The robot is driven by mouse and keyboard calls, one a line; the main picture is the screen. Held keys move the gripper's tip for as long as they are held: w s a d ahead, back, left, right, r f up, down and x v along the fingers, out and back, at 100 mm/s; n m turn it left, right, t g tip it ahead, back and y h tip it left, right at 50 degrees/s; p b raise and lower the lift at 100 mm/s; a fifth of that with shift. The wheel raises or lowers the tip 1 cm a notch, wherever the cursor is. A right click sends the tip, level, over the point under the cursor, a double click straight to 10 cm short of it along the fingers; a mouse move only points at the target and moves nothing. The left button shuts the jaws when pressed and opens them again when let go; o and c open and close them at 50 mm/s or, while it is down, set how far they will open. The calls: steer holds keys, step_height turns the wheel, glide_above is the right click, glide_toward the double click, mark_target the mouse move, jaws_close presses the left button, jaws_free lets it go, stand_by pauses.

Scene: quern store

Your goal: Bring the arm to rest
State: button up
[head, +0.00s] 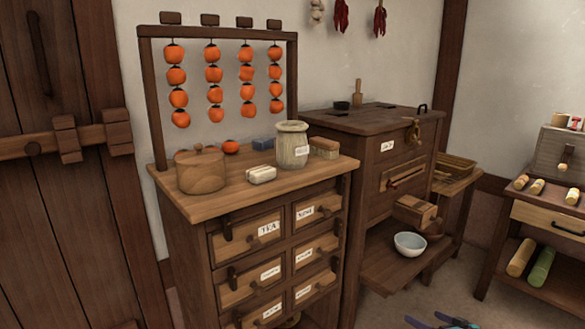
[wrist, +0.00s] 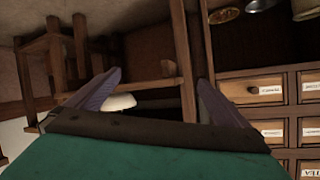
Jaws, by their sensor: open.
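My gripper (head: 445,322) shows only in part at the bottom edge of the head view, low over the floor. In the wrist view my gripper (wrist: 158,92) has its two purplish fingers wide apart. Nothing is held between them. A white bowl (wrist: 118,102) shows beyond the left finger and is partly hidden by it. In the head view the same bowl (head: 410,244) sits on a low shelf, apart from the gripper. Most of my arm is out of view.
A drawer chest (head: 230,205) with jars and hanging persimmons stands at left. A dark wooden cabinet (head: 360,122) stands beside it, with its low shelf (head: 385,275) jutting forward. A side table (head: 540,212) is at right. Open floor (head: 500,310) lies between them.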

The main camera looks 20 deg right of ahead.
steer(key=w+a+f+g+y+p, duration=0.1)
steer(key=a+f+g+y+p, duration=0.2)
steer(key=a, duration=0.9)
steer(key=w+a+f+n+g+y+p, duration=0.1)
steer(key=a+g+p, duration=0.3)
steer(key=a, duration=0.7)
steer(key=w+a+f+g+y+p, duration=0.1)
steer(key=a+f+g+y+p, duration=0.3)
steer(key=a, duration=0.8)
steer(key=s+a+r+g+h+p, duration=0.2)
steer(key=s+a+g+h+p, duration=0.15)
steer(key=s+a+p, duration=0.6)
steer(key=s+a+r+n+g+h+p, duration=0.1)
steer(key=s+a+g+h+p, duration=0.1)
steer(key=s, duration=0.4)
steer(key=s+a+r+g+h+p, duration=0.2)
steer(key=s+a+h+p, duration=0.1)
steer(key=s+a+p, duration=0.1)
steer(key=s+a, duration=0.1)
steer(key=s, duration=0.1)
steer(key=shift+s+a+r+n, duration=0.25)
steer(key=shift+s+a+n, duration=0.1)
steer(key=shift+n, duration=0.05)
